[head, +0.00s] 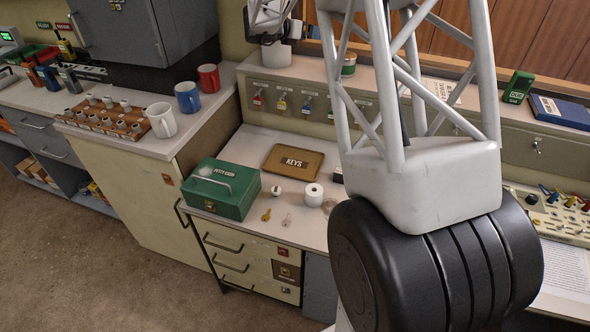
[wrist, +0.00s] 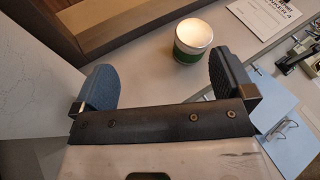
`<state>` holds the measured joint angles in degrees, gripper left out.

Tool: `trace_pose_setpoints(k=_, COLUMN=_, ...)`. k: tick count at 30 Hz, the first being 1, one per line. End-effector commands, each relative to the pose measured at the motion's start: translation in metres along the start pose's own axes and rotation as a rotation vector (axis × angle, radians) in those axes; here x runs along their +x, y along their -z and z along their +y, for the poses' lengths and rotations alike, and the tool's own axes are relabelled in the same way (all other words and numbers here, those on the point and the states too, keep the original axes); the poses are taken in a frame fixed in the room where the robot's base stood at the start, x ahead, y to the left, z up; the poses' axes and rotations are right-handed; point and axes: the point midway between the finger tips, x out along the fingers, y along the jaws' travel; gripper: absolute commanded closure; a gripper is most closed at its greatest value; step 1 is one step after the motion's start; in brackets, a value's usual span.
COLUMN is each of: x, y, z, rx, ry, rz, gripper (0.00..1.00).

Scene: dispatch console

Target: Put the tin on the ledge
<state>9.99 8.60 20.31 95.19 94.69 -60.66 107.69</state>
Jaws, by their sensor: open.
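The tin (head: 348,65) is a small upright can with a green band. In the head view it stands on the pale raised ledge (head: 318,69) along the back wall, partly beside my arm's lattice. In the wrist view the tin (wrist: 193,42) shows its pale round top and stands on a pale surface. My gripper (wrist: 163,80) is open and empty in the wrist view. The tin is beyond the fingertips, nearer the right finger, with no contact visible. In the head view I cannot make out the fingers clearly.
Keys hang on hooks below the ledge. A brown wooden frame (wrist: 120,22) borders the ledge. A paper sheet (wrist: 262,15) lies right of the tin. On the lower desk are a green cash box (head: 220,188) and a KEYS tray (head: 268,166).

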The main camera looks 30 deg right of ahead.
Motion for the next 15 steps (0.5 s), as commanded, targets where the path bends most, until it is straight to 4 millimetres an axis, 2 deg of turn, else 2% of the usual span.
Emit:
trace_pose_setpoints(k=1, x=-0.014, y=-0.010, z=-0.002, rx=-0.063, ry=-0.067, rz=-0.026, gripper=0.00)
trace_pose_setpoints(k=7, x=-0.068, y=-0.034, z=-0.005, rx=-0.365, ry=-0.322, rz=-0.153, gripper=0.00)
trace_pose_setpoints(k=12, x=-0.120, y=-0.042, z=-0.013, rx=-0.640, ry=-0.513, rz=-0.288, gripper=0.00)
trace_pose_setpoints(k=15, x=-0.152, y=-0.039, z=-0.022, rx=-0.810, ry=-0.614, rz=-0.377, gripper=0.00)
